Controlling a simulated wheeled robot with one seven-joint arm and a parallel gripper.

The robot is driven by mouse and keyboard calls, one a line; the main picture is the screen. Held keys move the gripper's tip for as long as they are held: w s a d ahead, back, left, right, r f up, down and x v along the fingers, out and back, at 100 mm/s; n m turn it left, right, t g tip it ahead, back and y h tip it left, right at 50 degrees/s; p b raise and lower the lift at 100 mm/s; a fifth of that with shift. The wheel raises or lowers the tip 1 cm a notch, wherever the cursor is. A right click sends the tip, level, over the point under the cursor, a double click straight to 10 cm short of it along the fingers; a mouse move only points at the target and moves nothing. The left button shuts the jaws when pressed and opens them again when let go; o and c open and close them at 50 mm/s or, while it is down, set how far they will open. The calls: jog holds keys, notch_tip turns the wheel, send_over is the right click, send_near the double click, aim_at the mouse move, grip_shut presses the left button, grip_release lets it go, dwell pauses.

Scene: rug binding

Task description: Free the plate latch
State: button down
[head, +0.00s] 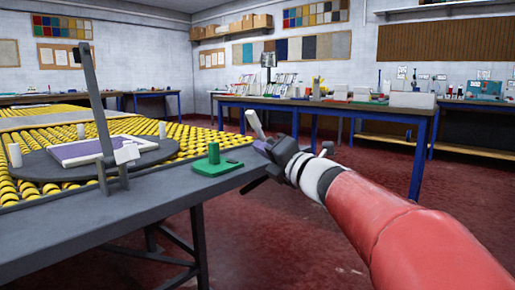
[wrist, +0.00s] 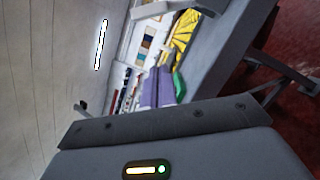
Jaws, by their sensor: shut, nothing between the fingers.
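A round dark plate (head: 40,172) lies on the yellow roller bed at the left in the head view. A white-framed purple panel (head: 85,152) lies on it. A tall grey lever (head: 97,100) stands upright at its near edge, with a small white block (head: 127,153) beside the lever. I cannot tell which part is the latch. My gripper (head: 261,146) is shut and empty, beyond the table's right end and apart from the plate. Its purple fingers (wrist: 158,85) show closed together in the wrist view.
A green base with a peg (head: 214,160) sits on the grey table's (head: 130,205) right corner, close to my gripper; green also shows in the wrist view (wrist: 179,84). Yellow rollers (head: 195,140) lie behind. A blue-legged bench (head: 330,105) stands further back. Red floor is clear between.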

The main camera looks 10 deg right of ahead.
aim_at(257, 127)
jog(key=x, duration=0.6)
jog(key=shift+w+d+r+p, duration=0.55)
jog(key=shift+w+d+r, duration=0.4)
jog(key=shift+w, duration=0.15)
jog(key=shift+w+d+r, duration=0.2)
jog(key=shift+d+r, duration=0.05)
jog(key=shift+d, duration=0.05)
jog(key=shift+r+p, duration=0.15)
jog(key=shift+p, duration=0.15)
